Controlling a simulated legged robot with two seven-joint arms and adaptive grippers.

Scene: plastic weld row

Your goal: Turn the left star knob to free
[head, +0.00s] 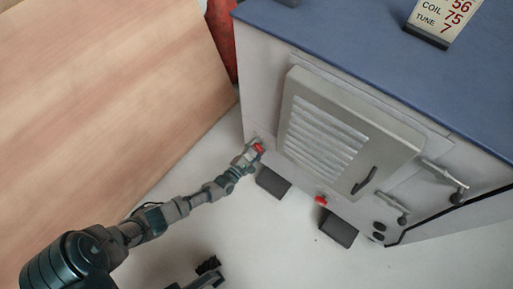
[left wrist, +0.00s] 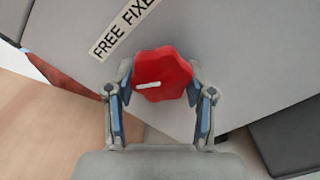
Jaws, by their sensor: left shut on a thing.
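The left star knob (left wrist: 163,75) is red with a white pointer mark, seen between my fingers in the left wrist view. A label (left wrist: 122,28) reading "FREE FIXE", cut off at the frame edge, is on the panel above it. The white mark lies nearly level, with its ends to left and right. My left gripper (left wrist: 160,95) is shut on the knob, a finger on each side. In the head view the knob (head: 258,148) shows at the tip of my left gripper (head: 250,154), low on the cabinet's left side. A second red knob (head: 321,199) sits further right.
The grey cabinet (head: 262,75) has a blue top, a louvred door (head: 385,133) with a dark handle, and lever handles (head: 445,178) at right. Dark blocks (head: 338,229) stand at its foot. A wooden surface (head: 100,90) is at left. The pale floor in front is mostly clear.

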